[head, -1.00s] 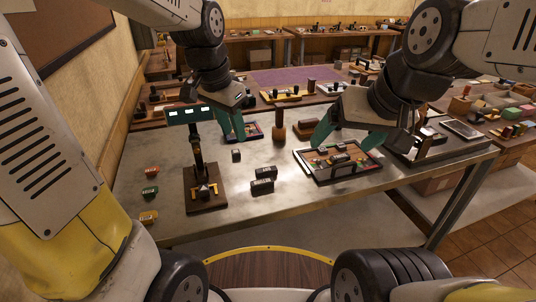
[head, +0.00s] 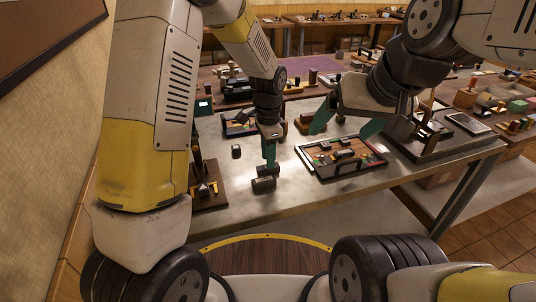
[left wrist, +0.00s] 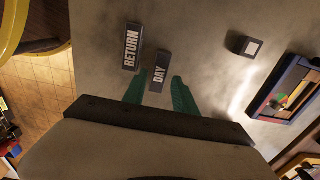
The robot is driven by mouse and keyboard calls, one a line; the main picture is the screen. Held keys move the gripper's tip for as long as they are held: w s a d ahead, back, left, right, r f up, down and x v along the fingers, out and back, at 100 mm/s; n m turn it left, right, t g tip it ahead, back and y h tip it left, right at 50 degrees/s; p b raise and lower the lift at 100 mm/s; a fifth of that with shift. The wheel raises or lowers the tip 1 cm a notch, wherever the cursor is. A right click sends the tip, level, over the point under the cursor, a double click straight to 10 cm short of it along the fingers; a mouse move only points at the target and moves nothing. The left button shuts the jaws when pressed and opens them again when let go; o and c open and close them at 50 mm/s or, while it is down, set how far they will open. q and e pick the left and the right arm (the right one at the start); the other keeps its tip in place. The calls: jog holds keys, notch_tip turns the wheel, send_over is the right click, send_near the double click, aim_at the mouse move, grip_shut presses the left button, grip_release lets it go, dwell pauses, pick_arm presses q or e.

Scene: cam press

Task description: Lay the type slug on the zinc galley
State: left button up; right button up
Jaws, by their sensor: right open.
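Two dark type slugs lie on the metal table: one lettered RETURN (left wrist: 131,47) and one lettered DAY (left wrist: 160,69). In the head view the RETURN slug (head: 263,183) is the nearer. The DAY slug (head: 268,170) lies just behind it, partly hidden by my left gripper (head: 270,158). In the left wrist view my left gripper (left wrist: 158,92) is open, with the DAY slug between its fingertips and visible gaps at both sides. My right gripper (head: 347,124) is open above the back of a dark-framed tray (head: 350,173). I cannot tell which tray is the zinc galley.
A small dark block (head: 236,152) stands left of the slugs. A blue-and-black framed tray (head: 230,132) lies behind it. A press-like stand on a wooden base (head: 208,198) is at the left, partly behind my arm. Bare metal lies right of the slugs.

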pick_arm(q)
jog(key=shift+f, duration=1.4)
grip_shut()
